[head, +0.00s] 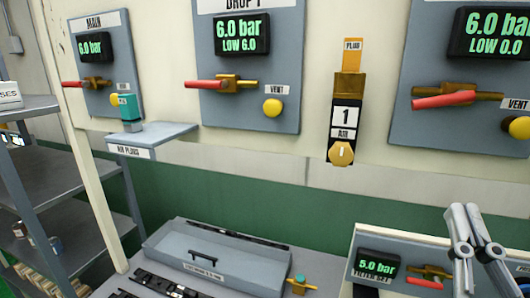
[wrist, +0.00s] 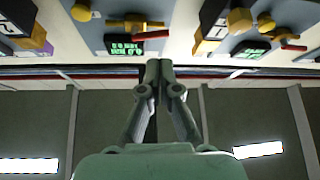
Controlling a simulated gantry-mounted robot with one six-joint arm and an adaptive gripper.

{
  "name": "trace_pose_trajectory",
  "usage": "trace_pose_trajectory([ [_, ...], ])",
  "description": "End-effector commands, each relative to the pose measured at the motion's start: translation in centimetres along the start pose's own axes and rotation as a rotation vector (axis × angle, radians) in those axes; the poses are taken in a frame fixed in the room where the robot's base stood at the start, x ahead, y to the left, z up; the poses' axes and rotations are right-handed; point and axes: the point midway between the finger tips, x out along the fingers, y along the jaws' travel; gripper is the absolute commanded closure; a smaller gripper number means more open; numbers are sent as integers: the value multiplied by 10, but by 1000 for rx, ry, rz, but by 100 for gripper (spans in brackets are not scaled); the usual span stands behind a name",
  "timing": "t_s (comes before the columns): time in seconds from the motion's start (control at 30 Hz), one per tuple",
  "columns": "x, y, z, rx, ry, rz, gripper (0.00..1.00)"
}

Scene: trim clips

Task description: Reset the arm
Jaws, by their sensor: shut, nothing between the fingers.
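My gripper (head: 462,212) shows at the lower right of the head view, raised in front of the wall and beside the small panel with a 5.0 bar display (head: 377,265). In the wrist view my gripper (wrist: 159,64) points up the picture with its two fingertips together. Nothing is held between the fingers. The wall panels and their gauges appear beyond the fingertips at the top of the wrist view.
Wall panels carry red-handled valves, such as the DROP 1 panel (head: 244,110). A teal plug (head: 130,112) stands on the AIR PLUGS shelf (head: 165,138). A grey tray (head: 270,275) lies on the bench, with a teal-topped fitting (head: 299,284) beside it. Grey shelving (head: 50,160) stands left.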

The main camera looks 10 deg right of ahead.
Motion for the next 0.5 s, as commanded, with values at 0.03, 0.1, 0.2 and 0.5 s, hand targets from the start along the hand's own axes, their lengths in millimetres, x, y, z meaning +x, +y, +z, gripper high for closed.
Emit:
trace_pose_trajectory([
  [0.03, -4, -20, 18, 28, -50, -30, 100],
  [0.1, -15, -57, 50, 75, -156, -87, 100],
  [0.2, -47, -124, 103, 141, -350, -187, 100],
  [0.5, -211, -271, 205, 186, -901, -455, 100],
])
